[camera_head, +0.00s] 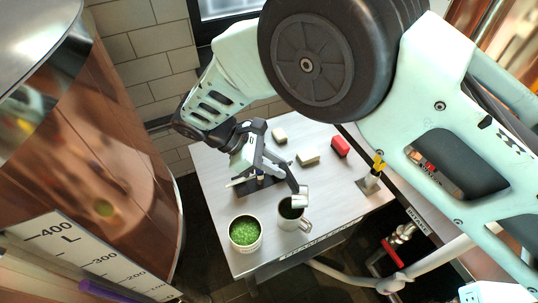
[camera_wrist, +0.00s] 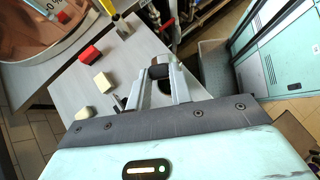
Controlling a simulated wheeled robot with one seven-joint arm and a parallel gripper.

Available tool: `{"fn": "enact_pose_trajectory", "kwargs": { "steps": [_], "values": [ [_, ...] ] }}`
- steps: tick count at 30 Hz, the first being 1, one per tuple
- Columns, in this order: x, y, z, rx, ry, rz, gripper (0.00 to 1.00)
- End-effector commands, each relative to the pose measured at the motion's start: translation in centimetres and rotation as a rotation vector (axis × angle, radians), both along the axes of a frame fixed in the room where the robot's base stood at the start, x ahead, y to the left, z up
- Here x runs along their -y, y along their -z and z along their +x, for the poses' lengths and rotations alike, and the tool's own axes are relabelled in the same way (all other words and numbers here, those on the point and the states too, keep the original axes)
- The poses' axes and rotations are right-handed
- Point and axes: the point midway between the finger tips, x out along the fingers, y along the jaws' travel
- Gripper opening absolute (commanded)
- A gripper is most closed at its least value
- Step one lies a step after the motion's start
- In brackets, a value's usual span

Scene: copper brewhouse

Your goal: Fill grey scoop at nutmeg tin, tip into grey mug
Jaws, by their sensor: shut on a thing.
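A tin (camera_head: 245,234) full of green granules stands at the table's front left in the head view. The grey mug (camera_head: 291,218) stands to its right, with some green showing inside. My gripper (camera_head: 293,187) is shut on the dark handle of the grey scoop (camera_head: 300,198). The scoop is over the mug's far right rim and looks tilted; I cannot tell whether it touches. Its contents are hidden. In the wrist view my fingers close on the dark handle (camera_wrist: 159,71); the scoop's bowl is mostly hidden, and neither tin nor mug is clear.
On the grey table (camera_head: 215,170) lie a cream block (camera_head: 308,158), a smaller pale block (camera_head: 279,134) and a red block (camera_head: 340,147). A grey holder with a yellow-topped thing (camera_head: 372,178) stands at the right edge. A copper vessel (camera_head: 110,170) rises at the left.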

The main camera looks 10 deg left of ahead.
Motion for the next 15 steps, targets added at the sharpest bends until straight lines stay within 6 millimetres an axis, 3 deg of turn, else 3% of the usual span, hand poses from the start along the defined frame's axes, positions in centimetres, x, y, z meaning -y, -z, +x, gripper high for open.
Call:
{"fn": "enact_pose_trajectory", "kwargs": {
  "steps": [1,15],
  "values": [
    [0.8,-1.2,0.0,-0.004,0.003,0.034,0.0],
    [7.4,-2.3,0.6,-0.037,0.007,0.42,0.0]
  ]
}}
